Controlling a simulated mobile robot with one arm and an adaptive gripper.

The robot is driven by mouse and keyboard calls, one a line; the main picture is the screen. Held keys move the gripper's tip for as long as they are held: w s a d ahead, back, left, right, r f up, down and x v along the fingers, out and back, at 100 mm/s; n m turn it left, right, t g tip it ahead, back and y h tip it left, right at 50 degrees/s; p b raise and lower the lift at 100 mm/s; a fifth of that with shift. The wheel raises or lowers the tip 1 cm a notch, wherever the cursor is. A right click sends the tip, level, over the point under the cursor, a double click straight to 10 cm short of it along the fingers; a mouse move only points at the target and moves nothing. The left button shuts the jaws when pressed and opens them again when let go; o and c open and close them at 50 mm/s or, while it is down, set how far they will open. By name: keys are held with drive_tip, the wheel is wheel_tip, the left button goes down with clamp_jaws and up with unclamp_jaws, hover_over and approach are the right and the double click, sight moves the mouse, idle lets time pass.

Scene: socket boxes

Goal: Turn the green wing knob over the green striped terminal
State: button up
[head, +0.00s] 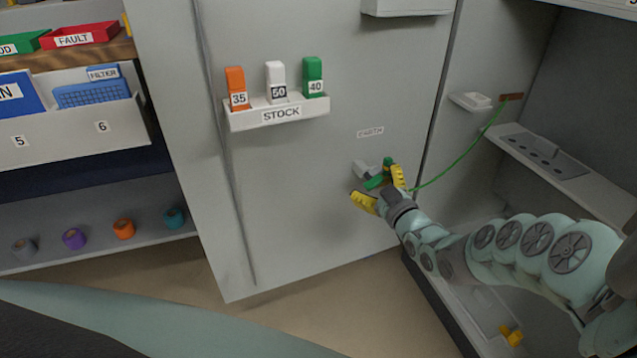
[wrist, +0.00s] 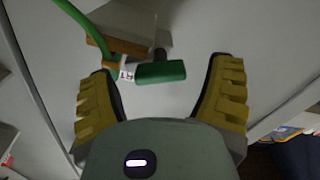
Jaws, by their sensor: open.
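The green wing knob (head: 375,182) sits on a small grey terminal block (head: 364,169) on the grey door, below a label that seems to read EARTH. In the wrist view a green bar (wrist: 162,72), which looks like the knob's wing, lies crosswise between the fingers, with a tan block (wrist: 118,45) behind it. My gripper (head: 378,184) is open, its yellow fingers on either side of the knob; it also shows in the wrist view (wrist: 162,68). I see gaps between the fingers and the bar. I cannot make out stripes on the terminal.
A green cable (head: 462,166) runs from the knob area to a brown piece (head: 511,97) inside the cabinet at right. A STOCK shelf (head: 250,118) with orange, white and green blocks juts from the door at upper left. The door around the terminal is clear.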

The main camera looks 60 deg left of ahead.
drive_tip(key=shift+s+a, duration=0.1)
drive_tip(key=shift+a, duration=0.2)
drive_tip(key=shift+o, duration=0.2)
